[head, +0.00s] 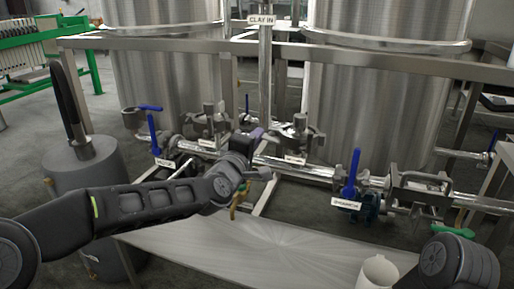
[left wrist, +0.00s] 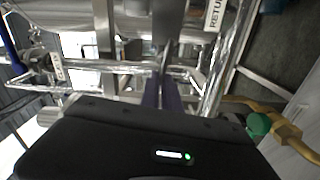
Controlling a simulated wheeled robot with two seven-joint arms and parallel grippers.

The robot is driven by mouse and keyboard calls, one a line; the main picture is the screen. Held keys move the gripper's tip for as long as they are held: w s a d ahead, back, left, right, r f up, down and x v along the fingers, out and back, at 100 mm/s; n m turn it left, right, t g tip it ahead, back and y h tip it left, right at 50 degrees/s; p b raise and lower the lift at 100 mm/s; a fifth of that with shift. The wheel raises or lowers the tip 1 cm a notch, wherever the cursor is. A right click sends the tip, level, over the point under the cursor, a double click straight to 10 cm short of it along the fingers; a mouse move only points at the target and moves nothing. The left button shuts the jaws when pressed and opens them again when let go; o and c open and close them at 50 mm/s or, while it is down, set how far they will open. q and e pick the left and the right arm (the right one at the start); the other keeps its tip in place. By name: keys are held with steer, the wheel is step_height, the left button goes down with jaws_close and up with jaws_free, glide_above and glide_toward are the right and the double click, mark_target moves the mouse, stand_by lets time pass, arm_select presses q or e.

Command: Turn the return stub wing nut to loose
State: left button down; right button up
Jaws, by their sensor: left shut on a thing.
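My left gripper (head: 257,133) reaches in from the left to the pipework between the two steel tanks. In the left wrist view its purple fingers (left wrist: 163,88) are close together, shut on a thin metal piece (left wrist: 165,58), which I take to be the wing nut. The nut's shape and how far it is turned are hard to make out. A white RETURN label (left wrist: 215,14) hangs near the fingertips at upper right. In the head view the gripper and wrist hide the held piece. My right gripper is out of view; only part of my right arm shows at the lower right.
Clamp fittings (head: 298,136) stand close to the gripper on the pipe run. Blue-handled valves stand at left (head: 153,133) and right (head: 351,176). A steel plate (head: 250,250) lies in front, with a white cup (head: 378,272) at its right. A brass fitting (left wrist: 287,131) is near the wrist.

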arm_select(q)
steer(key=shift+f+n+b, duration=0.25)
steer(key=shift+n+b, duration=0.45)
steer(key=shift+n, duration=0.1)
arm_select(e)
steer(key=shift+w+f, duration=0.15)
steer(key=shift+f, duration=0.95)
arm_select(q)
steer(key=c, duration=1.9)
jaws_free()
steer(key=v, duration=0.7)
steer(key=shift+s+a, duration=0.1)
steer(key=shift+s, duration=0.25)
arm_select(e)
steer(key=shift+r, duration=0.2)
